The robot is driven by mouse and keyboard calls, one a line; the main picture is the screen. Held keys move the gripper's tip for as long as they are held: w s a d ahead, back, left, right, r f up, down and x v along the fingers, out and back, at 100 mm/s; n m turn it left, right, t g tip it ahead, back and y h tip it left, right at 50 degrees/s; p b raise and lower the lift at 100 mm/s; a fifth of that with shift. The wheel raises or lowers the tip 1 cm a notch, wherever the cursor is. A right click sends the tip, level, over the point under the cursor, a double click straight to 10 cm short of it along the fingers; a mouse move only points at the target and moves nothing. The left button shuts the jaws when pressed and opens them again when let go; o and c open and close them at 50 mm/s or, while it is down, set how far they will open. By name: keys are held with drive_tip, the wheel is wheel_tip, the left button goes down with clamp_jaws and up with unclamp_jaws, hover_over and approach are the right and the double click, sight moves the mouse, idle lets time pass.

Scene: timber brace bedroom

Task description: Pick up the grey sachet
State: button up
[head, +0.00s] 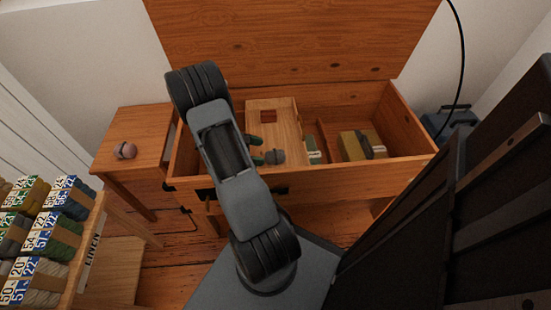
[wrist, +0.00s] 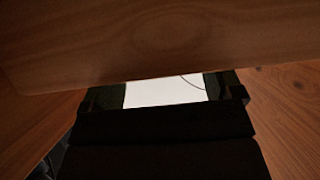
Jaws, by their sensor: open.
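A small rounded grey bundle (head: 274,157), which looks like the grey sachet, is inside the open wooden chest (head: 410,163), near its front wall. Another small bundle (head: 125,150), pinkish grey, sits on the side table at left. My gripper (head: 257,150) reaches into the chest from the left; its dark fingertips show just left of the grey bundle, partly hidden by my arm. I cannot tell whether they touch it. In the wrist view my gripper (wrist: 165,92) is open, with only a pale surface and a thin dark line between its fingers. No sachet shows there.
The chest also holds a wooden tray (head: 287,112), a green-and-white item (head: 313,150) and an olive block with a dark band (head: 362,145). Its raised lid (head: 290,40) stands behind. A side table (head: 120,125) and a shelf of bundles (head: 45,230) are at left.

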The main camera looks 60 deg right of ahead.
sight(275, 154)
drive_tip(key=b+x, duration=0.2)
drive_tip(key=x, duration=0.2)
drive_tip(key=shift+s+d+f+b, duration=0.1)
drive_tip(key=shift+d+f+b, duration=0.05)
drive_tip(key=shift+d+b, duration=0.2)
drive_tip(key=shift+s+d, duration=0.2)
drive_tip(key=shift+s, duration=0.1)
drive_tip(key=shift+c, duration=0.2)
